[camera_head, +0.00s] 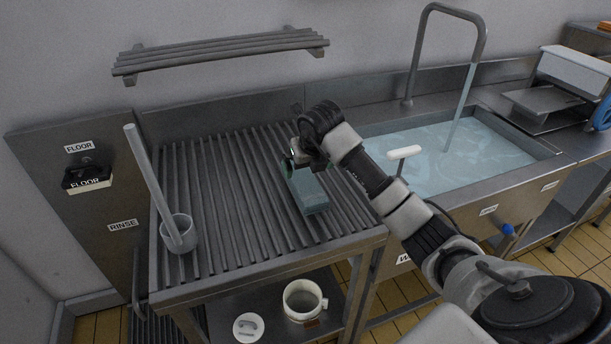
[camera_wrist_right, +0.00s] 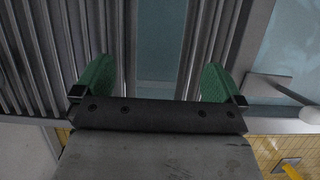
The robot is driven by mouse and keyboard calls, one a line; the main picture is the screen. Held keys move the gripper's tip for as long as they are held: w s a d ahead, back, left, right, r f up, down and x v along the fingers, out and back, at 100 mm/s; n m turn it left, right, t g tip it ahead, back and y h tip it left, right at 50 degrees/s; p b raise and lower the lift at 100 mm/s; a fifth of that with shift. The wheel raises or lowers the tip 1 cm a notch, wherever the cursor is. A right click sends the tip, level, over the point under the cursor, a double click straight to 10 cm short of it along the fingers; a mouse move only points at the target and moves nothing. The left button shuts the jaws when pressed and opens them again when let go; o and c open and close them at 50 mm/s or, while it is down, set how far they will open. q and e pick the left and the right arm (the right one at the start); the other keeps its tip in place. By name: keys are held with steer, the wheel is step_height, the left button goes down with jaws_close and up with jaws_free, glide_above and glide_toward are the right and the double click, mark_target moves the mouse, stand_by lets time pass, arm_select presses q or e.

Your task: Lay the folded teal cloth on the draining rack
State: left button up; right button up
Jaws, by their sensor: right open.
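The folded teal cloth (camera_head: 310,193) lies on the ribbed draining rack (camera_head: 225,190), on the right part of the rack. It is a long, narrow shape running along the ribs. My right gripper (camera_head: 303,163) is over its far end and hides that part. In the right wrist view the gripper (camera_wrist_right: 157,82) is open, its green fingers wide apart on either side of the cloth (camera_wrist_right: 162,40). Neither finger appears to press on it. The rack's ribs (camera_wrist_right: 60,50) show beyond the fingers. My left gripper is not in view.
A grey pot (camera_head: 180,236) with a long upright stick stands at the rack's left front. A water-filled sink (camera_head: 440,155) with a tall tap (camera_head: 413,80) lies to the right. A wall shelf (camera_head: 220,50) hangs behind. The left and middle ribs are clear.

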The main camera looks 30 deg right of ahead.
steer(key=shift+v, duration=2.25)
